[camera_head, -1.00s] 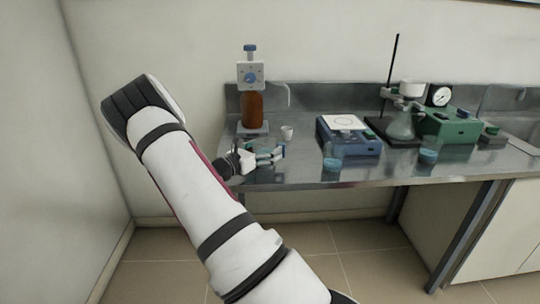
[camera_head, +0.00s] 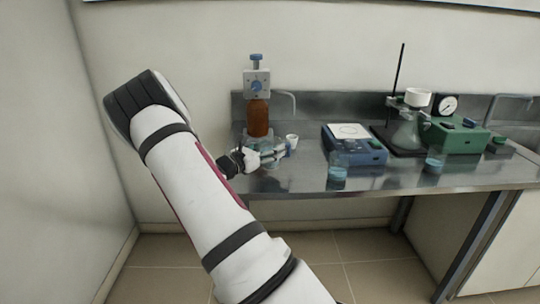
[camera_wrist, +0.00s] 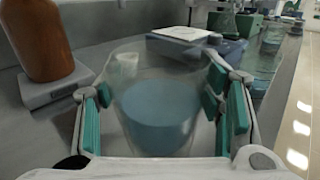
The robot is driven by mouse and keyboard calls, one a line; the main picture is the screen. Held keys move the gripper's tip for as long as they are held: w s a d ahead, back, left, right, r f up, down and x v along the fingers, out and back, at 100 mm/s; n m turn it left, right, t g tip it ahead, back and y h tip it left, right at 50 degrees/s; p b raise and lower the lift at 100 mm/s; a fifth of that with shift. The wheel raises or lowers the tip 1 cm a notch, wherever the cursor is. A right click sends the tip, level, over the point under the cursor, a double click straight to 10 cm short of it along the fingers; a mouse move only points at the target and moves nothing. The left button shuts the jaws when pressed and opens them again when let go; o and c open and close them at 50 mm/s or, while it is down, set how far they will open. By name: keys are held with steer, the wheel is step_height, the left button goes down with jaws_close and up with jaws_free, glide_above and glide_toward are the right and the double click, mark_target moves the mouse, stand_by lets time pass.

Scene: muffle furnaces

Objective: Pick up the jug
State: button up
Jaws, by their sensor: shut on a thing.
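The jug (camera_wrist: 155,105) is a clear vessel with blue liquid in it. In the wrist view it stands upright between the two teal-padded fingers of my gripper (camera_wrist: 165,115). My gripper is shut on the jug, one finger on each side. In the head view my gripper (camera_head: 268,156) is over the left front part of the steel bench, in front of the brown bottle. The jug is partly hidden by the fingers there. I cannot tell whether its base touches the bench.
A brown bottle with a dispenser top (camera_head: 258,117) stands close behind my gripper, with a small white cup (camera_head: 291,140) to the right. On the steel bench (camera_head: 300,178) are a blue device (camera_head: 358,150), beakers (camera_head: 337,172), a flask stand and a green device (camera_head: 455,136).

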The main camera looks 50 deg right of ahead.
steer(key=s+a+r+p, duration=0.1)
steer(key=s+a+p, duration=0.1)
steer(key=s+a, duration=0.6)
steer(key=s, duration=0.5)
steer(key=shift+s+a+r, duration=0.25)
steer(key=shift+s+r, duration=0.05)
